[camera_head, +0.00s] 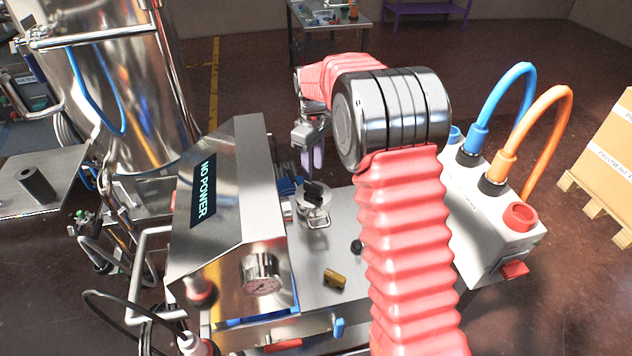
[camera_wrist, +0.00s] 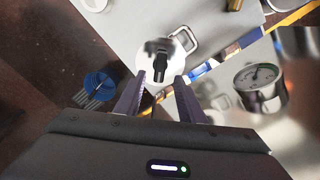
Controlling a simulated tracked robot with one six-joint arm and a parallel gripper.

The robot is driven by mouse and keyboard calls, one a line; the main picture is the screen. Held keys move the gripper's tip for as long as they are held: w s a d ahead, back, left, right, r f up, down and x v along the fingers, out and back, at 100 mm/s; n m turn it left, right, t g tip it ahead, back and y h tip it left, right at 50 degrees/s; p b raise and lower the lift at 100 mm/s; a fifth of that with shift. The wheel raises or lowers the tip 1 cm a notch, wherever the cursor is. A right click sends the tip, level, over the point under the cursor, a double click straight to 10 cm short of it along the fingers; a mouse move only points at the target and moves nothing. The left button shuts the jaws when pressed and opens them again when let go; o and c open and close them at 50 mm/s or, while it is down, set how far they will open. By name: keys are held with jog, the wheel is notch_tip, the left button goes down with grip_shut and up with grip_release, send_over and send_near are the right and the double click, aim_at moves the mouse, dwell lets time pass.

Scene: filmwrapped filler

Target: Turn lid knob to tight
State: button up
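The black lid knob (camera_head: 313,192) stands on a small round steel lid (camera_head: 314,214) beside the metal machine. In the wrist view the knob (camera_wrist: 160,66) lies just beyond my fingertips, roughly centred between them, on the pale round lid (camera_wrist: 178,66). My gripper (camera_head: 312,158) points down, with its purple fingers above and behind the knob in the head view. In the wrist view the fingers (camera_wrist: 160,84) are apart, with nothing between them. The knob's markings are too small to read.
The machine housing with a "NO POWER" display (camera_head: 203,190) rises close left of the lid; its pressure gauge (camera_head: 262,274) is in front. A brass piece (camera_head: 334,278) and a small black knob (camera_head: 357,247) are on the worktop. A white box with hoses (camera_head: 490,205) stands right.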

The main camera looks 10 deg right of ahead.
aim_at(313, 184)
notch_tip(313, 184, down, 7)
dwell(0.3)
jog(key=shift+c, duration=0.6)
